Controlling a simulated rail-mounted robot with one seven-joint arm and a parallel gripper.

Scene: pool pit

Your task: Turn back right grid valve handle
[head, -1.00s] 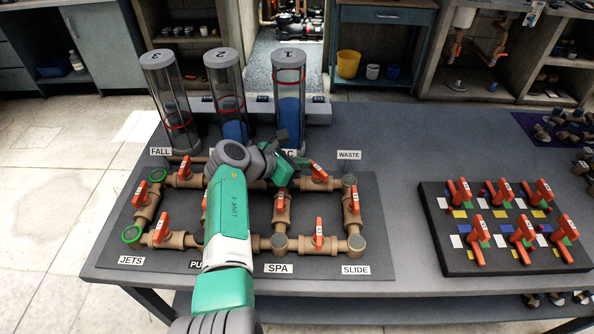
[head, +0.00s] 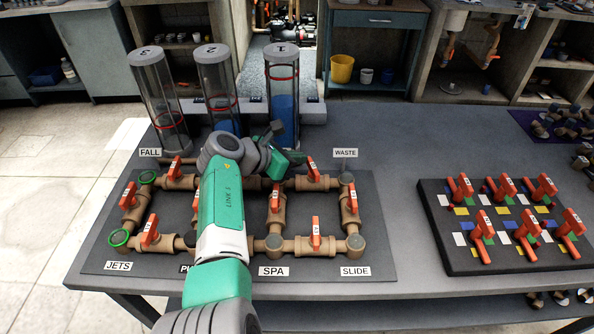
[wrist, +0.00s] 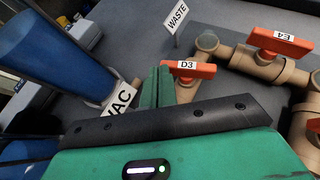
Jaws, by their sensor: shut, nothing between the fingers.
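The back right grid valve has an orange handle (head: 312,169) on the tan pipe, between the VAC and WASTE labels. In the wrist view this handle (wrist: 200,71) carries a D3 tag. My gripper (head: 297,157) is at the back pipe row, just left of the handle. In the wrist view its green fingers (wrist: 158,82) are closed together, with nothing between them, right beside the handle's left end. I cannot tell whether they touch it. The valve body is partly hidden behind my gripper.
Clear cylinders, including cylinder 1 (head: 282,100), stand close behind the pipes. The E4 handle (wrist: 279,41) is to the right in the wrist view. Other orange handles, such as the front right one (head: 316,232), stick up nearby. A black valve board (head: 450,256) sits farther right.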

